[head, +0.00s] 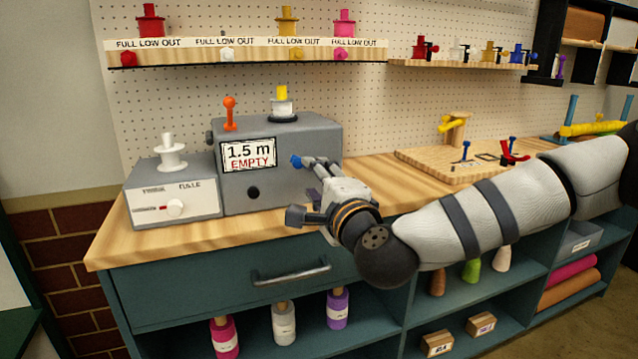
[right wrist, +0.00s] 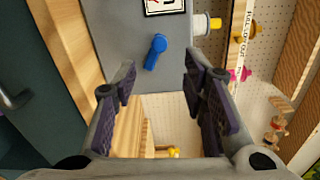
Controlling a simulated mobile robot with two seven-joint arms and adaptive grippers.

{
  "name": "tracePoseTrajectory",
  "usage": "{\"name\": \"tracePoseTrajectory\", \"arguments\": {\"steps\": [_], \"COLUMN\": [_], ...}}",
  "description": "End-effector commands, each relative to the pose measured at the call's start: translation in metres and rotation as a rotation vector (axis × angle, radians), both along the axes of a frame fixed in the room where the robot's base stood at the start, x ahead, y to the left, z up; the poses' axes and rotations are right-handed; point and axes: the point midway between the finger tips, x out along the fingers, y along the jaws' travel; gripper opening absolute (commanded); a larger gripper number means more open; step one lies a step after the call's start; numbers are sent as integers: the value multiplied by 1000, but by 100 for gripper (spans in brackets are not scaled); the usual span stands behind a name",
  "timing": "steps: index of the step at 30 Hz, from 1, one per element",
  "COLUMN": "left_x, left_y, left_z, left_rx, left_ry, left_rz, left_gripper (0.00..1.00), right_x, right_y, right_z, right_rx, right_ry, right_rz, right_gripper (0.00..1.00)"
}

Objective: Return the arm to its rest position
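My right arm reaches in from the right of the head view, and its gripper (head: 320,168) is in front of the grey machine (head: 300,190). In the right wrist view the gripper (right wrist: 160,88) is open, with nothing between its pads. A blue lever (head: 297,161) on the machine's front is just beyond the fingertips; it also shows in the right wrist view (right wrist: 155,52), apparently apart from the pads. The machine's sign (head: 248,155) reads "1.5 m EMPTY". My left gripper is not in view.
A wooden board with small fixtures (head: 425,165) lies to the right. Shelves with spools (head: 250,50) hang above. A drawer handle (head: 290,272) sticks out below the counter.

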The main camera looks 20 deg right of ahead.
Motion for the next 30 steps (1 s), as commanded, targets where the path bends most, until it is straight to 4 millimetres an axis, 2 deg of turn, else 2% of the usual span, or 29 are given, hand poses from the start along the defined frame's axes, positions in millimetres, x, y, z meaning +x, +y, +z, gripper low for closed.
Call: {"name": "tracePoseTrajectory", "arguments": {"steps": [5,17,19,20,23,24,26,27,29,30], "left_x": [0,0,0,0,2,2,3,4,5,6], "left_y": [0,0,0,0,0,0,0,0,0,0], "left_z": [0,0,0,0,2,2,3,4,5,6], "left_rx": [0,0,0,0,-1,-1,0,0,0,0], "left_ry": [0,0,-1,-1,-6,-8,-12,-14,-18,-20], "left_rz": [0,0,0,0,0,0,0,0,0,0], "left_gripper": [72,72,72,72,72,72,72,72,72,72], "right_x": [-17,-17,-20,-23,-45,-61,-91,-114,-154,-183], "right_y": [-1,0,5,10,36,47,60,65,69,69], "right_z": [0,-1,-13,-26,-95,-130,-182,-215,-261,-288], "right_rx": [0,-2,-27,-51,-188,-260,-368,-437,-540,-607], "right_ry": [-1,1,28,54,198,272,384,457,567,638], "right_rz": [0,1,19,36,141,199,294,358,462,534], "right_gripper": [39,39,39,39,39,39,39,39,39,39]}}
